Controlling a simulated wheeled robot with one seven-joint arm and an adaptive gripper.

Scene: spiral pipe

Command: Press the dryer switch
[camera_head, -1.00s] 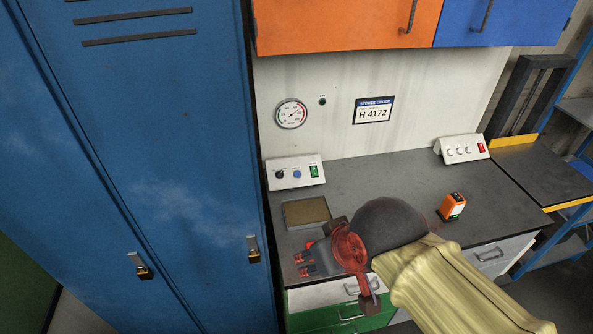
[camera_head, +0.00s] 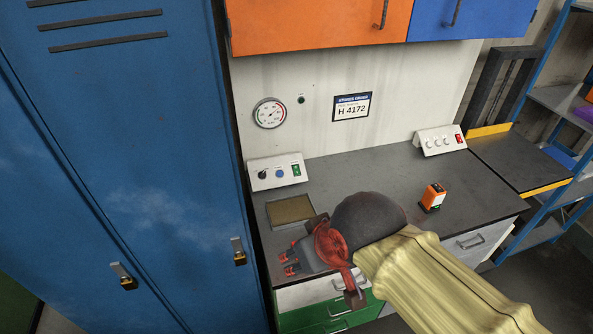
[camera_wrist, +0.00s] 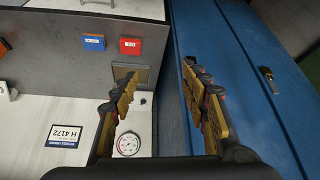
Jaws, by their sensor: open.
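The left control box (camera_head: 276,172) stands at the back left of the worktop, with a black knob, a blue knob and a green switch (camera_head: 296,169). The right control box (camera_head: 440,140) has several white knobs and a red switch (camera_head: 459,139). Which switch is the dryer's I cannot tell. The wall sign (camera_head: 352,106) reads H 4172 and also shows in the wrist view (camera_wrist: 65,133). My gripper (camera_head: 290,263) is open and empty, pointing left above the worktop's front left, apart from both boxes.
Blue lockers (camera_head: 120,170) stand close on the left. Orange (camera_head: 310,22) and blue (camera_head: 468,20) wall cabinets hang above. A brown-topped tray (camera_head: 290,210) and an orange device (camera_head: 433,198) are on the worktop (camera_head: 370,172). A round gauge (camera_head: 270,113) is on the wall.

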